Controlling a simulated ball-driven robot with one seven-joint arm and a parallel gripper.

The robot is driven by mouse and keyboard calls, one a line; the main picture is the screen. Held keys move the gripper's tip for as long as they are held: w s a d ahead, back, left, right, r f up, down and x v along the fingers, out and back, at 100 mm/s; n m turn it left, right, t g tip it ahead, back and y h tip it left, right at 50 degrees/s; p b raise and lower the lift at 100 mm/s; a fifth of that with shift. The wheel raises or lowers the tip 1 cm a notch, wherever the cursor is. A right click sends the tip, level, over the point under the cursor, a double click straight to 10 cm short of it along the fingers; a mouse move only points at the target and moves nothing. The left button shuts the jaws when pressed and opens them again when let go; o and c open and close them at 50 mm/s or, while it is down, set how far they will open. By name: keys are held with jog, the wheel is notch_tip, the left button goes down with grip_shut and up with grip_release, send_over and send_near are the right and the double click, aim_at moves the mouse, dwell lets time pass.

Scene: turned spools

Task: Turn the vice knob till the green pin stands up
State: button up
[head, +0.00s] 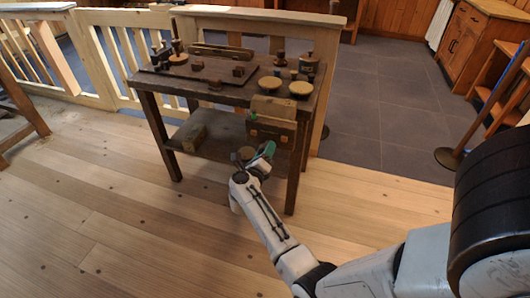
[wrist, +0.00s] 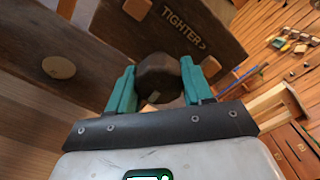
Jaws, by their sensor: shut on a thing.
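The vice (head: 272,120) is a wooden block on the front right of the dark bench. Its front board in the wrist view (wrist: 165,30) bears the word "TIGHTER" with an arrow. The vice knob (wrist: 158,78) is dark and rounded, standing out from that board. My gripper (wrist: 160,85) is shut on the knob, with one green finger on each side. In the head view my gripper (head: 264,152) is low at the bench's front right, and the knob is mostly hidden there. A small pale mark shows on the knob's near face.
The dark bench (head: 165,88) carries several turned spools, round discs and small blocks. A pale railing (head: 120,50) stands behind. The plank floor (head: 120,220) in front is clear.

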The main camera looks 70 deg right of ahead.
jog(key=shift+s+f, duration=0.3)
jog(key=shift+f, duration=0.1)
jog(key=o, duration=1)
jog(key=shift+w+a+r, duration=0.1)
jog(key=shift+w+r, duration=0.1)
jog(key=shift+r, duration=0.05)
jog(key=a, duration=0.3)
jog(key=a+p, duration=0.1)
jog(key=a, duration=0.3)
jog(key=s+a, duration=0.1)
jog(key=a, duration=0.2)
jog(key=shift+a, duration=0.4)
